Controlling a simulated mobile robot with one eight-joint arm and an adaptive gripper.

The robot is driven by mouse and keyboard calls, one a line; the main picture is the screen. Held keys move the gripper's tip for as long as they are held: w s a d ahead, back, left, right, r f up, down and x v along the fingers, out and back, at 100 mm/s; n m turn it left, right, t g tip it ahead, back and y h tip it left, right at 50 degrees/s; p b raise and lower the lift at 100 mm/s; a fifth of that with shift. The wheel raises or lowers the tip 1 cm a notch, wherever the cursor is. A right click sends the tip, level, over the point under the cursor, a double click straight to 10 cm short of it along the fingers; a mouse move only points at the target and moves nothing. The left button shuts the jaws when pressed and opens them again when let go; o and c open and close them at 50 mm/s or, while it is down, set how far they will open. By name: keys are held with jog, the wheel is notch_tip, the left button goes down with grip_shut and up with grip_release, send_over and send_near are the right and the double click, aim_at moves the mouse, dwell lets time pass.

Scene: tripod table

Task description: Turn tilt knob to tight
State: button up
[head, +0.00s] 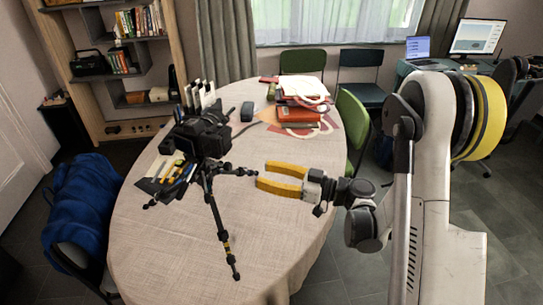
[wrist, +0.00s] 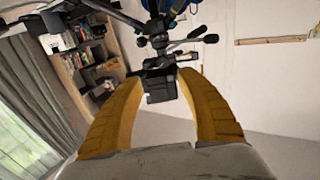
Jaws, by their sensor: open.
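A small black tripod (head: 215,205) stands on the table with a black camera (head: 205,135) on its head. My gripper (head: 261,175) has two yellow fingers, spread apart and empty, to the right of the tripod and pointing at it. In the wrist view the tripod appears upside down, with its head (wrist: 158,40) beyond and above my fingertips. A dark boxy part (wrist: 160,88) shows in the gap between the fingers. A black handle or knob (wrist: 205,38) sticks out to the right. I cannot tell which part is the tilt knob or how it is set.
The oval table (head: 150,255) has a light cloth. Red books (head: 300,115) lie at its far right, and a small dark object (head: 247,111) is nearer the middle. Pens and flat items (head: 172,172) lie left of the tripod. The front of the table is bare. Chairs stand around it.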

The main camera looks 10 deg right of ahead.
aim_at(229, 167)
jog(key=b+x, duration=0.1)
jog(key=x, duration=0.4)
jog(key=b+x, duration=0.1)
jog(key=x, duration=0.5)
jog(key=shift+s+a, duration=0.15)
jog(key=shift+a, duration=0.15)
jog(key=shift+c, duration=0.2)
grip_shut()
